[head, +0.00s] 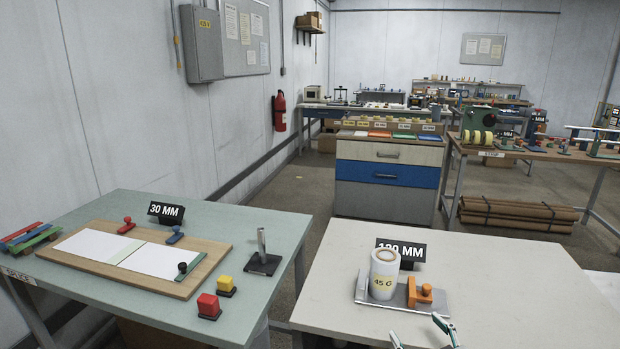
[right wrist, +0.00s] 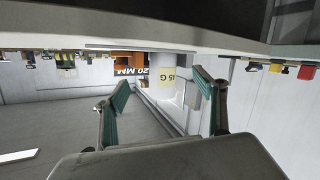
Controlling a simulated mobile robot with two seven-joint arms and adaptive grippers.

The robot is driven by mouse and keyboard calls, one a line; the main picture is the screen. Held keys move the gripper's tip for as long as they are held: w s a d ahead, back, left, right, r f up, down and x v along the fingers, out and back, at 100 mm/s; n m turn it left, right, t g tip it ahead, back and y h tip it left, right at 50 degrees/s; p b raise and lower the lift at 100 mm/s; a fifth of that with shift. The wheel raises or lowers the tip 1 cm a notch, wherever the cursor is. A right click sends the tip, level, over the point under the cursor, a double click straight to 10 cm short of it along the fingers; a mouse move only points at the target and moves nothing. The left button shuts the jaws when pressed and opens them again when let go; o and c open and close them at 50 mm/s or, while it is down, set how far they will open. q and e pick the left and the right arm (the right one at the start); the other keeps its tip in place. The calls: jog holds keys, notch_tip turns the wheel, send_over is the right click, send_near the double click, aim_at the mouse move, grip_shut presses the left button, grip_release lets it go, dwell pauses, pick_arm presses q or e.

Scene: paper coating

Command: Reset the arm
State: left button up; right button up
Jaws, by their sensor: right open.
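My right gripper (head: 422,330) shows at the bottom edge of the head view, low over the front of the pale right table (head: 520,310). Its two green-padded fingers are spread apart with nothing between them. In the right wrist view the open fingers (right wrist: 163,90) frame a white roll (right wrist: 172,78) that stands beyond them, apart from the fingers. In the head view this roll (head: 384,275) is labelled 45 G and stands upright on a grey metal plate (head: 402,297). My left gripper is not in view.
The left table (head: 190,205) holds a wooden board (head: 65,268) with white sheets, red and yellow blocks and a metal post (head: 262,248). The right table's right side is clear.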

jog(key=s+d+f+n+g+h, duration=0.1)
jog(key=s+d+f+g+h, duration=0.15)
jog(key=s, duration=0.65)
jog(key=s+d+f+n+g+h, duration=0.1)
jog(key=s+d+f+g+h, duration=0.2)
jog(key=s, duration=0.5)
jog(key=s+d+f+n+g+h, duration=0.1)
jog(key=s+d+g, duration=0.1)
jog(key=s+d, duration=0.5)
jog(key=a+f+m+t+y, duration=0.3)
jog(key=a+f+y, duration=0.4)
jog(key=a+f, duration=0.7)
jog(key=a, duration=0.4)
jog(key=shift+s+a+f, duration=0.15)
jog(key=shift+s, duration=0.05)
